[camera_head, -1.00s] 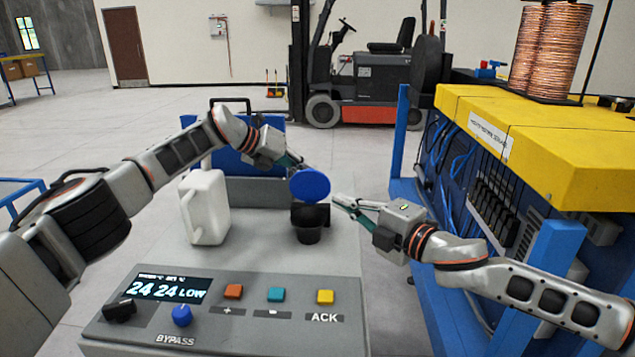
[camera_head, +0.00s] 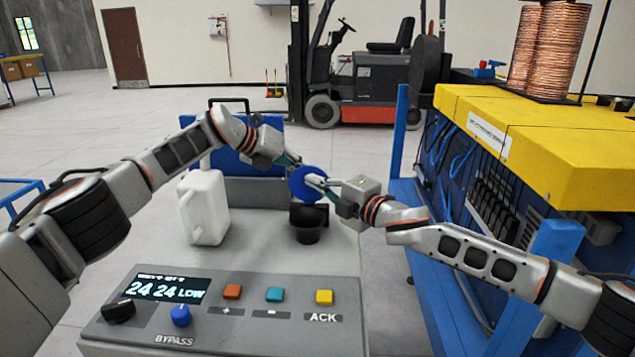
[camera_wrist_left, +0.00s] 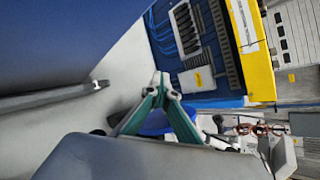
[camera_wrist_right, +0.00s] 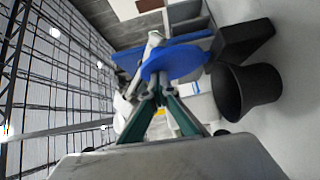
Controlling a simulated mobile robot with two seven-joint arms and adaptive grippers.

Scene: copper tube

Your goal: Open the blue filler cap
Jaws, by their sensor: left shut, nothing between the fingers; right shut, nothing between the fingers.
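The blue filler cap (camera_head: 308,184) is a round disc standing raised over the black filler neck (camera_head: 307,232) on the grey console top. In the right wrist view the cap (camera_wrist_right: 176,62) shows just beyond my fingertips, with the open black neck (camera_wrist_right: 252,92) to its right. My right gripper (camera_head: 312,180) is shut and empty, its tips in front of the cap's face; whether they touch it I cannot tell. My left gripper (camera_head: 298,160) is shut and empty, at the cap's upper left edge. In the left wrist view the cap (camera_wrist_left: 156,122) is partly hidden behind the fingers.
A white jug (camera_head: 205,208) stands left of the neck. The console panel (camera_head: 250,325) with buttons and a display is in front. A blue and yellow machine (camera_head: 560,140) bounds the right side. A forklift (camera_head: 365,75) stands far behind.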

